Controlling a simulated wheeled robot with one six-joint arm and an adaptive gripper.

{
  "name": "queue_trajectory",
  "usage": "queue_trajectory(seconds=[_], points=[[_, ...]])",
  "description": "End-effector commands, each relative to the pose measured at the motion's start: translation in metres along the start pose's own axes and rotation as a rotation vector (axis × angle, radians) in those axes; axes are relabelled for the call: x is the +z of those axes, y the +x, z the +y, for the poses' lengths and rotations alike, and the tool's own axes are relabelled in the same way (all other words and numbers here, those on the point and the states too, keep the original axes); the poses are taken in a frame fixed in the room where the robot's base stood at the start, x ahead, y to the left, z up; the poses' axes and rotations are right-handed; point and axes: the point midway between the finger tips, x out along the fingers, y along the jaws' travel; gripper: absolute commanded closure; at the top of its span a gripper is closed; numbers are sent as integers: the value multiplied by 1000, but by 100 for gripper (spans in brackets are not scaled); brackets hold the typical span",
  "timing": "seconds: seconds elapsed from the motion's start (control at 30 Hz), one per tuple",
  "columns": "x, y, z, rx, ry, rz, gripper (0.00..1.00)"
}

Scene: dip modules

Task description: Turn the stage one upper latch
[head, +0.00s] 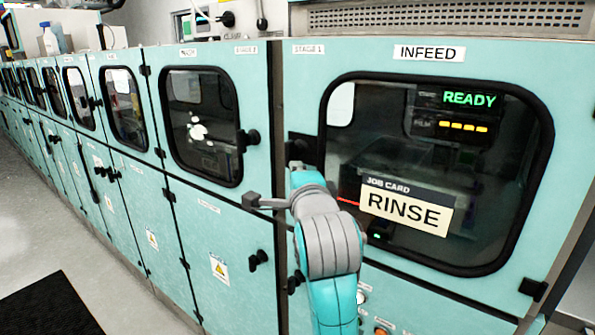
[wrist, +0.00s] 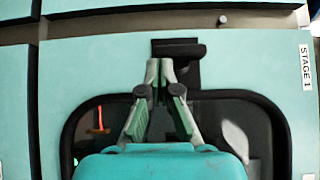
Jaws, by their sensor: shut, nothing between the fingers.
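The stage one upper latch (wrist: 188,62) is a black L-shaped piece on the teal door in the wrist view, beside the window's rounded black frame. My gripper (wrist: 161,66) is shut and empty, with its fingertips together in the corner of the latch. They lie close to its bar, but I cannot tell whether they touch it. The "STAGE 1" label (wrist: 305,66) is on the panel to the right. In the head view, a dark part of the latch (head: 298,148) shows above my arm, which hides most of it and my fingers.
The infeed window (head: 480,180) carries a "RINSE" job card (head: 405,207) and a green "READY" display (head: 470,98). To the left is the stage 2 door with its window (head: 202,125) and a black knob-like latch (head: 249,138). The floor (head: 35,200) at left is clear apart from a black mat (head: 50,308).

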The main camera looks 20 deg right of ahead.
Motion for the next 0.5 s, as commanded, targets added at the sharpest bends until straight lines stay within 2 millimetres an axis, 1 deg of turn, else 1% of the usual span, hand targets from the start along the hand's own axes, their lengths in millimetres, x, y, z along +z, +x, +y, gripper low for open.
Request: queue_trajectory(seconds=[0.5], points=[[2,2,4,-62,62,-1,100]])
